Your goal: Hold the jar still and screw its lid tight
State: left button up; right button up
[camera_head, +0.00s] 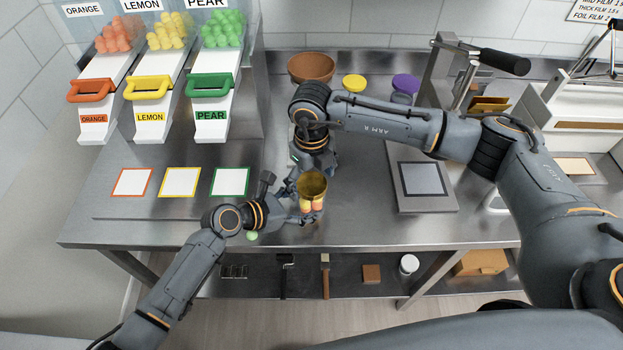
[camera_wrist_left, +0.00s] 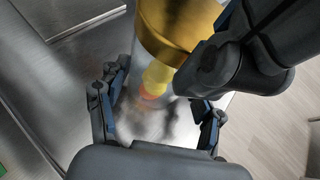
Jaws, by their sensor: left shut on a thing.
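The jar (camera_head: 312,204) stands upright near the counter's front edge, with orange and yellow gummies showing through its clear wall. Its gold lid (camera_head: 313,184) sits on top; how tight it is I cannot tell. My left gripper (camera_head: 299,208) is shut on the jar's body from the left. In the left wrist view, its fingers (camera_wrist_left: 158,112) flank the clear jar (camera_wrist_left: 152,88) below the gold lid (camera_wrist_left: 182,30). My right gripper (camera_head: 312,166) is just behind and above the lid. A dark finger (camera_wrist_left: 225,65) beside the lid appears to be its own; its opening is hidden.
Orange, lemon and pear dispensers (camera_head: 150,90) stand at the back left, with coloured squares (camera_head: 180,182) before them. A brown bowl (camera_head: 311,66), a yellow lid (camera_head: 354,82) and a purple-topped jar (camera_head: 405,86) are behind. A scale (camera_head: 421,180) lies to the right.

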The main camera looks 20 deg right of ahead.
aim_at(311, 184)
pick_arm(q)
jog(key=shift+f, duration=0.1)
jog(key=o, duration=1)
pick_arm(e)
notch_tip(311, 184, up, 12)
pick_arm(q)
jog(key=o, duration=0.9)
jog(key=shift+a, duration=0.1)
jog(key=v, duration=1)
jog(key=shift+s+a, duration=0.1)
jog(key=shift+a, duration=0.15)
jog(key=shift+s+a+r, duration=0.15)
jog(key=shift+a+r, duration=0.35)
jog(key=shift+r, duration=0.05)
